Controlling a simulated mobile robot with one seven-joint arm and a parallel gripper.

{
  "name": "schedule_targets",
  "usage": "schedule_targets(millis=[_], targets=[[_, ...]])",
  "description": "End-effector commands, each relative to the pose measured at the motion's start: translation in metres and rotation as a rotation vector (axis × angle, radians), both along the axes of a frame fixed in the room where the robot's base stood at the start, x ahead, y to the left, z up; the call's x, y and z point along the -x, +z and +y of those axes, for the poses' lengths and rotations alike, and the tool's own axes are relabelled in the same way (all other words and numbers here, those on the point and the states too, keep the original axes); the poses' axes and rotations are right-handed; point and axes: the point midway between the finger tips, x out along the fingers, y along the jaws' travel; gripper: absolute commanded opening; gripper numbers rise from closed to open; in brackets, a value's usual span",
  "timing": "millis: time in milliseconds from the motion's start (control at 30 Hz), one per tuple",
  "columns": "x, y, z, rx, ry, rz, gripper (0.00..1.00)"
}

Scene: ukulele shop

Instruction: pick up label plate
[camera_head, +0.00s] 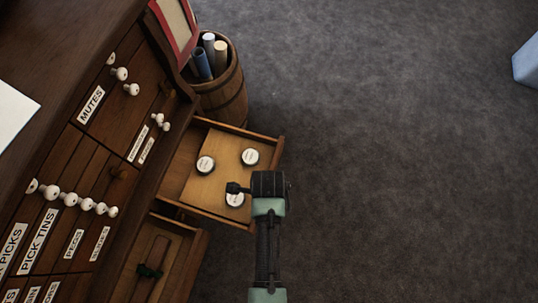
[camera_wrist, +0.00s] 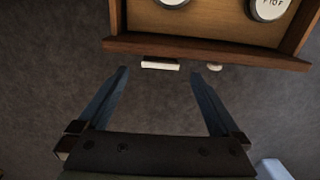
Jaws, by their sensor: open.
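In the wrist view a small white plate (camera_wrist: 160,64), seen nearly edge-on, sits at the outer front of the open wooden drawer (camera_wrist: 200,47); it looks like the label plate. I cannot tell the remaining depth between fingertips and plate. In the head view my arm's end is over the drawer's front right part; the fingers and this plate are hidden there.
The drawer (camera_head: 183,196) holds three white-lidded round tins, one (camera_head: 249,157) at upper right. A barrel (camera_head: 228,97) with rolled tubes stands behind.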

Motion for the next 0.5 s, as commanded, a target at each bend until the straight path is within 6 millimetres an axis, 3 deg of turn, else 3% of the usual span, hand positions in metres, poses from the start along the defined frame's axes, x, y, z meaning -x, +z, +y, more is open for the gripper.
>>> schedule_targets(millis=[300, 500], targets=[[0.001, -0.044, -0.005, 0.0, 0.0, 0.001, 1.0], [0.001, -0.048, -0.005, 0.0, 0.0, -0.001, 1.0]])
